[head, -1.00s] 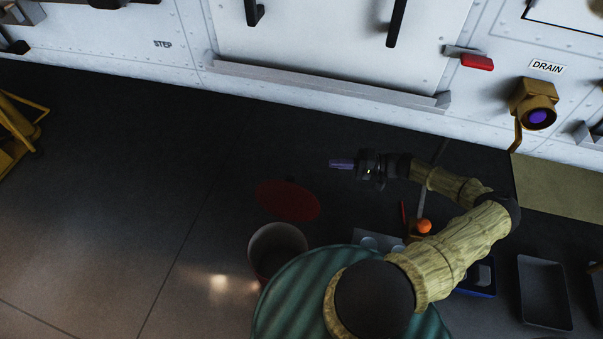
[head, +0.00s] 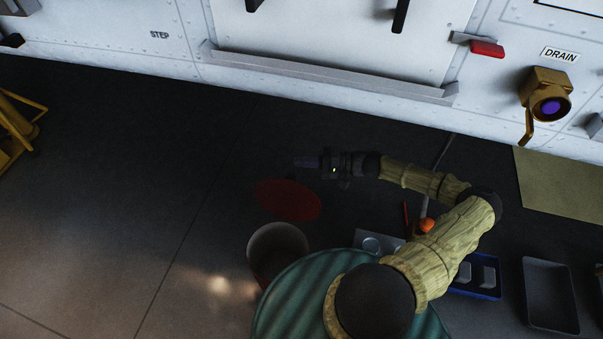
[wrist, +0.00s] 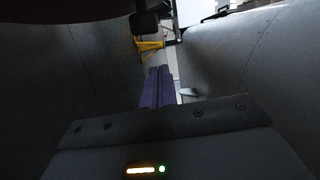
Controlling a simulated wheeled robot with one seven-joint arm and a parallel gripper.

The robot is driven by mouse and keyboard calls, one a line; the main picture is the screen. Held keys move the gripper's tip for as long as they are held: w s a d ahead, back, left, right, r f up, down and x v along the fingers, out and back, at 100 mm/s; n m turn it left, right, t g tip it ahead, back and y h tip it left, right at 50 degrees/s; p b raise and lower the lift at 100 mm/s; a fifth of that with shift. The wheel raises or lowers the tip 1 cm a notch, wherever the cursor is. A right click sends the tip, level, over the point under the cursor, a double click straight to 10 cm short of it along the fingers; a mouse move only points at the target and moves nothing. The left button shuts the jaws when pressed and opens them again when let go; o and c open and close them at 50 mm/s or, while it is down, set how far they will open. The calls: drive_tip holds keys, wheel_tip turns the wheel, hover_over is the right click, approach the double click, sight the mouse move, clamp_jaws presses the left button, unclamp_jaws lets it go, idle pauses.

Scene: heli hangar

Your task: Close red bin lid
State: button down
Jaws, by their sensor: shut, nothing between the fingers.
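The red bin lid (head: 289,200) stands open at the far side of the bin (head: 278,250), a round container with its dark inside showing. My gripper (head: 297,162) is above and just beyond the lid in the head view, pointing left, apart from the lid as far as I can tell. Its purple fingers show together in the wrist view (wrist: 158,88), shut and empty. In the wrist view a dark reddish rounded shape at the top left may be the lid, with a black tab (wrist: 144,22) below it.
A white panelled wall (head: 330,60) with a ledge runs along the back. A yellow drain fitting (head: 547,97) sticks out at right. Blue (head: 474,292) and grey (head: 548,300) trays and an orange ball (head: 427,225) lie at right. A yellow frame (head: 18,125) stands far left. The floor left of the bin is clear.

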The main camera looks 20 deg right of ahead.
sight(289, 196)
drive_tip(key=s, duration=0.1)
drive_tip(key=s+a, duration=0.1)
drive_tip(key=s, duration=0.1)
drive_tip(key=shift+a+b, duration=0.3)
drive_tip(key=shift+b, duration=0.1)
drive_tip(key=shift+s+a+r+p, duration=0.15)
drive_tip(key=shift+s+p, duration=0.15)
idle(0.3)
